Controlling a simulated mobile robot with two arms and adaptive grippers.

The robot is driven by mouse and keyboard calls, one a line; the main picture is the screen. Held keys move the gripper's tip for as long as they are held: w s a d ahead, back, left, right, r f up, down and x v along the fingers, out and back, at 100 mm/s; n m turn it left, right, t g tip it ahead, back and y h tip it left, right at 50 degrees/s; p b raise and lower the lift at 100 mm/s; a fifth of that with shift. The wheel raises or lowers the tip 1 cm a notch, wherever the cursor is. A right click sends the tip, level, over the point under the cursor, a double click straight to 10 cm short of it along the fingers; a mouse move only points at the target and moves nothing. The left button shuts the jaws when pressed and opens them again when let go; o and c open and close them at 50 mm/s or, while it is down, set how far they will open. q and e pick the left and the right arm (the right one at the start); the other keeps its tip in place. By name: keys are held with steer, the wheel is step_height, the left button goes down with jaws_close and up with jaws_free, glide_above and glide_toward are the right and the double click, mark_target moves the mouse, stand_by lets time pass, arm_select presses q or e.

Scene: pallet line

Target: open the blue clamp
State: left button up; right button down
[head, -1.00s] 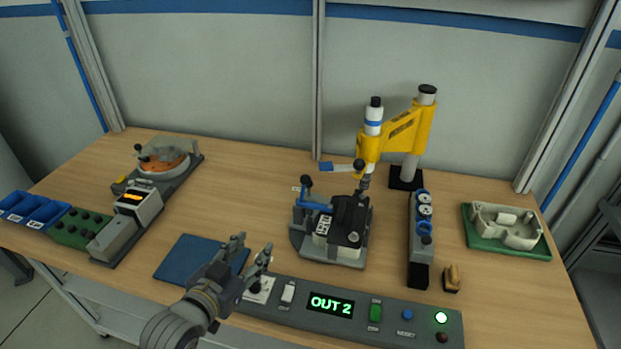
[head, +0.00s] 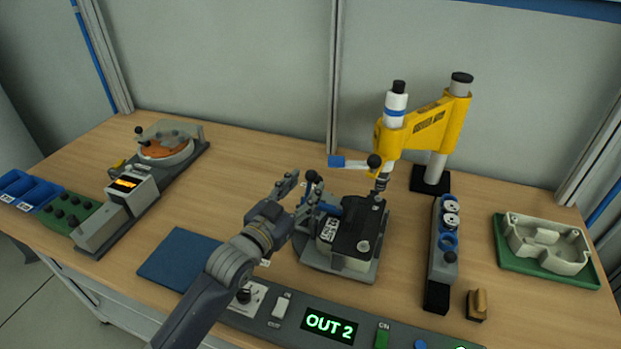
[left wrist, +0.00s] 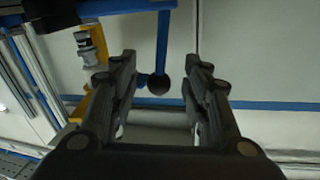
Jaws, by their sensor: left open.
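The blue clamp (head: 329,208) sits on a grey fixture (head: 345,272) in the middle of the bench. Its lever rises to a black ball knob (head: 312,177). My left gripper (head: 304,190) is open at the clamp's left side, with its fingertips close to the knob. In the left wrist view the blue lever (left wrist: 163,40) and its black knob (left wrist: 159,85) show in the gap between the two open fingers. I cannot tell whether either finger touches the knob. The gripper partly hides the clamp in the head view. My right gripper is not in view.
A yellow press (head: 425,130) stands right behind the fixture. A control panel reading OUT 2 (head: 330,325) lies in front. A blue mat (head: 180,258) is left of my arm. A grey stand with round parts (head: 444,250) and a green tray (head: 508,265) are to the right.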

mark_target(309, 183)
arm_select(q)
steer(key=shift+x, duration=1.2)
steer(key=shift+w+d, duration=0.15)
steer(key=shift+w, duration=0.1)
steer(key=shift+w+d, duration=0.1)
steer(key=shift+w, duration=0.1)
steer(key=shift+c, duration=1.1)
jaws_close()
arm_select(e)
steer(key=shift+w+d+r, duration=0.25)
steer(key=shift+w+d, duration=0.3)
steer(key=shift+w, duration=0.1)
